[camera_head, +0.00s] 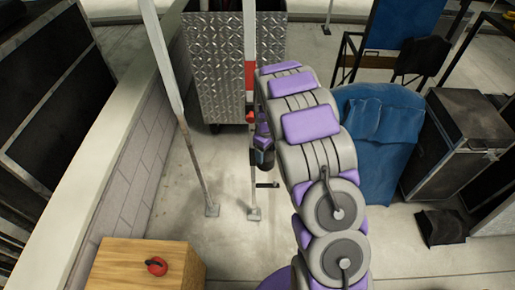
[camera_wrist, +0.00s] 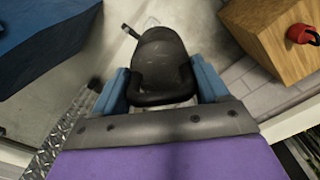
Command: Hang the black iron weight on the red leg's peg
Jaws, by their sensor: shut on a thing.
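The black iron weight (camera_wrist: 163,58) hangs at my gripper (camera_wrist: 162,88) in the wrist view, its handle between the two blue fingers. In the head view the weight is a small dark shape (camera_head: 264,159) below my gripper (camera_head: 262,141), clear of the floor. The leg with a red section (camera_head: 249,76) stands just left of my gripper in the head view. A short dark peg (camera_head: 267,185) sticks out to the right low on that leg, below the weight. A dark bar, perhaps the same peg, shows beyond the weight in the wrist view (camera_wrist: 131,32).
A red weight (camera_head: 156,266) sits on a wooden box (camera_head: 117,262) at lower left. A second pale leg (camera_head: 182,130) stands left of the red one. A diamond-plate metal case (camera_head: 215,60) stands behind. A blue beanbag (camera_head: 375,140) and black case (camera_head: 465,125) are right.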

